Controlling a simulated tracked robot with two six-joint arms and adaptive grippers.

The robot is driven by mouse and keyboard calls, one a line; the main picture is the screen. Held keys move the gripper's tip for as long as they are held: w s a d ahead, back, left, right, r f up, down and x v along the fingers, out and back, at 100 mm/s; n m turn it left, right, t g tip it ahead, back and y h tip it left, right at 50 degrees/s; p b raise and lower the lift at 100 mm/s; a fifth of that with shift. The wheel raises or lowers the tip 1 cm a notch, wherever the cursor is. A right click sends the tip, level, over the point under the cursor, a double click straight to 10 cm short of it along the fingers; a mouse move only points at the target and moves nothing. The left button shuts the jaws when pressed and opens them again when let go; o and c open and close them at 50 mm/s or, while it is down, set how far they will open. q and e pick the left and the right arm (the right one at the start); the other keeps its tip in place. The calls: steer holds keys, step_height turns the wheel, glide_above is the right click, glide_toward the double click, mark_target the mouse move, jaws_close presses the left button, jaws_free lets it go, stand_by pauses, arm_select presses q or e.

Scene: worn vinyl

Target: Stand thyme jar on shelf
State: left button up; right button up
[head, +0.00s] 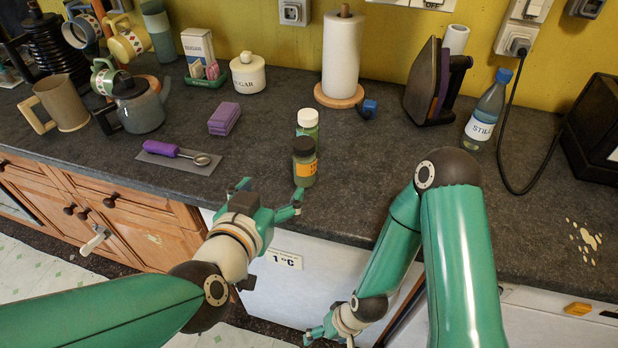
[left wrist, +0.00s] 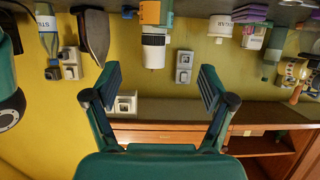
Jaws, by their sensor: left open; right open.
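Two small jars stand on the dark worktop in the head view. The front jar (head: 304,164) has a dark lid and an orange label; the other jar (head: 307,124), just behind it, has a white lid and green contents. I cannot read which says thyme. My left gripper (head: 270,194) is open and empty, just in front and left of the front jar, one fingertip close to its base. In the left wrist view, which is upside down, its fingers (left wrist: 160,88) are spread. A wooden shelf unit (left wrist: 180,136) shows there. My right gripper (head: 316,336) is open, low at the bottom edge, partly cut off.
A purple-handled scoop (head: 175,153), purple sponges (head: 224,119) and a grey teapot (head: 138,104) stand left. A paper towel roll (head: 342,55), an iron (head: 436,82) and a water bottle (head: 488,110) stand behind and right.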

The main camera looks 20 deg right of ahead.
mark_target(302, 148)
arm_select(q)
steer(key=shift+t+h, duration=0.3)
steer(key=w+d, duration=0.4)
steer(key=w, duration=0.1)
steer(key=w+d, duration=0.2)
steer(key=shift+w+d+f, duration=0.2)
steer(key=shift+d+f, duration=0.1)
steer(key=shift+f, duration=0.05)
steer(key=shift+f+p+x, duration=0.2)
steer(key=shift+p+x, duration=0.7)
steer(key=shift+x, duration=2.25)
steer(key=shift+a, duration=0.2)
jaws_close()
